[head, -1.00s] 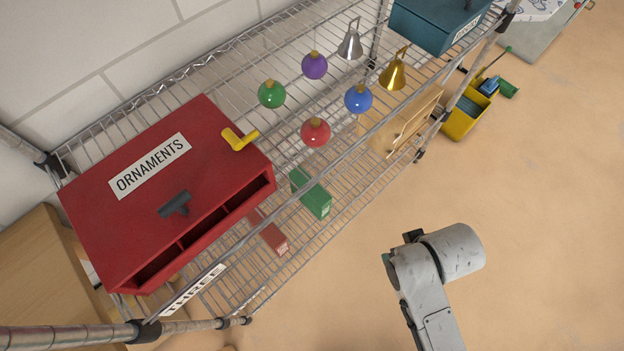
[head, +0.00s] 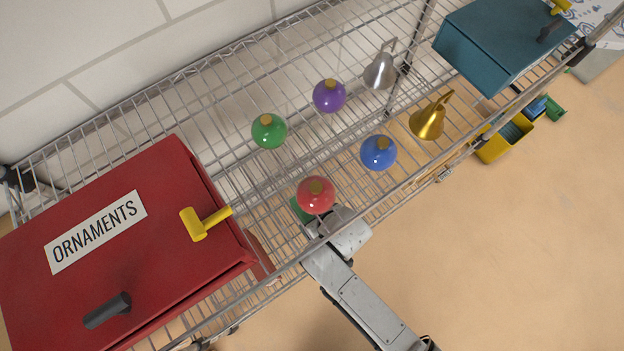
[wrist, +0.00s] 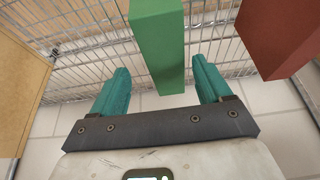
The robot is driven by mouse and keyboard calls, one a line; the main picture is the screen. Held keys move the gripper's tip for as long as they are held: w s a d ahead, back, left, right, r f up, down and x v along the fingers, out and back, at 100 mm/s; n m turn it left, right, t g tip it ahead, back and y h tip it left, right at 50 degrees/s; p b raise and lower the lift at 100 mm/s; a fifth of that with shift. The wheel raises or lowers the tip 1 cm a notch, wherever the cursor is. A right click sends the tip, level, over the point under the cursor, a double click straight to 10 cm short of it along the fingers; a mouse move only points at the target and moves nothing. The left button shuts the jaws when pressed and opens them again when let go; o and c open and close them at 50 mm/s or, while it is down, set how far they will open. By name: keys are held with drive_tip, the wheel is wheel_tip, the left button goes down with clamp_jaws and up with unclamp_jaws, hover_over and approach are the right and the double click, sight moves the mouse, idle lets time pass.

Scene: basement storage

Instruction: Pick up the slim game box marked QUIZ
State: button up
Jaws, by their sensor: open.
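A slim green box (wrist: 159,45) stands between the two teal fingers of my gripper (wrist: 161,68) in the wrist view, with a gap on both sides. In the head view only a small part of the green box (head: 299,210) shows below the upper shelf. A reddish-brown box (wrist: 280,35) is to the right in the wrist view; a sliver of it (head: 262,256) shows beside the red cabinet in the head view. No marking is readable on either box, so I cannot tell which is QUIZ. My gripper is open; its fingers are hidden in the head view.
Above, the wire shelf (head: 225,95) bears a red ORNAMENTS cabinet (head: 150,240), several baubles, including a red one (head: 315,194), two bells and a teal box (head: 490,50). A wooden panel (wrist: 20,85) is at left in the wrist view.

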drive_tip(key=x, duration=0.6)
drive_tip(key=shift+a+b, duration=0.45)
drive_tip(key=shift+f, duration=0.35)
drive_tip(key=shift+c, duration=0.2)
drive_tip(key=shift+w, duration=0.1)
drive_tip(key=c, duration=1.2)
